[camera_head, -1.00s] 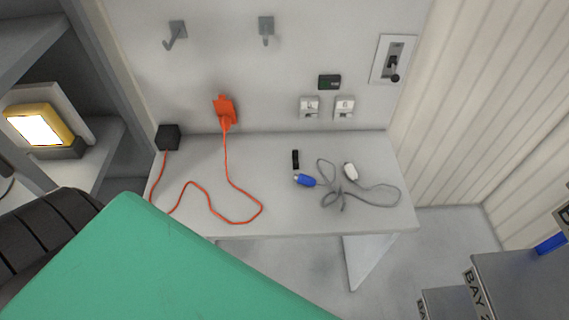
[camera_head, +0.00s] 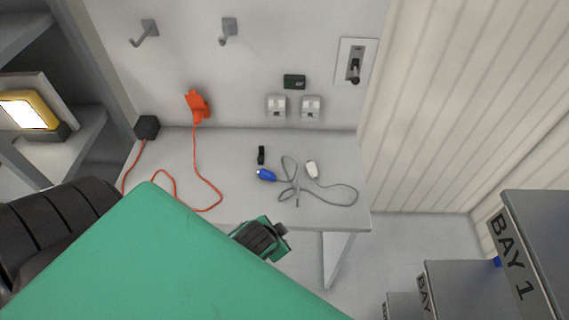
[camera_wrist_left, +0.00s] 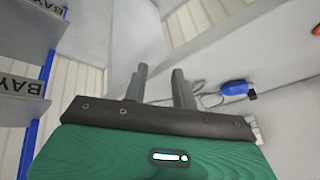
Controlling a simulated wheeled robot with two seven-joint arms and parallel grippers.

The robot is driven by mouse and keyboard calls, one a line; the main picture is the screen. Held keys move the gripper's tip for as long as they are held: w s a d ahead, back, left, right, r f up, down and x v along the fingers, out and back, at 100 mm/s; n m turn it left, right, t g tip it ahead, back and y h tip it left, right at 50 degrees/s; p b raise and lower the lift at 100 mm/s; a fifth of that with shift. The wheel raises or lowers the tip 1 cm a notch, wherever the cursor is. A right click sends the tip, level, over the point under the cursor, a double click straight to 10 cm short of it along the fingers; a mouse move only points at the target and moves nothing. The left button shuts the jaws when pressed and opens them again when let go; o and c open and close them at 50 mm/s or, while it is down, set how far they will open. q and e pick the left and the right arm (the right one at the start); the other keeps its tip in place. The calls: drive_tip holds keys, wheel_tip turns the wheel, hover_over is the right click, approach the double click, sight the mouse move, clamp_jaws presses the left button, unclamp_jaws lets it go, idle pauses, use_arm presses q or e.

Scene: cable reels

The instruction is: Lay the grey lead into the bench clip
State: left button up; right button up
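The grey lead (camera_head: 338,187) lies loosely coiled on the bench (camera_head: 235,205). It has a blue plug (camera_head: 266,175) at its left end and a white plug (camera_head: 311,169) to the right. A small black piece (camera_head: 261,155), which looks like the bench clip, sits just behind the blue plug; the lead is not in it. In the left wrist view my left gripper (camera_wrist_left: 160,84) has its two fingers apart with nothing between them. The lead (camera_wrist_left: 208,98) and blue plug (camera_wrist_left: 236,88) show beyond them. My right gripper is not in view.
An orange plug (camera_head: 197,104) with an orange cord (camera_head: 199,165) and a black box (camera_head: 147,127) are at the bench's left. Wall outlets (camera_head: 277,106), hooks (camera_head: 228,31) and a lever switch (camera_head: 354,65) are behind. Bay cabinets (camera_head: 465,285) stand at right.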

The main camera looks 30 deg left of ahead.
use_arm(q)
drive_tip(key=w+d+r+m+t+h, duration=0.1)
drive_tip(key=w+d+r+m+t, duration=0.2)
drive_tip(key=w+r+m+t, duration=0.95)
drive_tip(key=w+d+r+m+g+h, duration=0.35)
drive_tip(key=d+m+h, duration=0.3)
drive_tip(key=m, duration=0.55)
drive_tip(key=w+d+r+m+g+h, duration=0.2)
drive_tip(key=w+d+r+m+h, duration=0.35)
drive_tip(key=m+h, duration=0.4)
drive_tip(key=m+g+y, duration=1.3)
drive_tip(key=m+y, duration=0.3)
drive_tip(key=m, duration=0.7)
approach(285, 171)
wheel_tip(285, 171, down, 6)
drive_tip(key=b, duration=0.4)
drive_tip(key=shift+r, duration=0.1)
drive_tip(key=shift+f+b, duration=0.45)
drive_tip(key=shift+b, duration=0.1)
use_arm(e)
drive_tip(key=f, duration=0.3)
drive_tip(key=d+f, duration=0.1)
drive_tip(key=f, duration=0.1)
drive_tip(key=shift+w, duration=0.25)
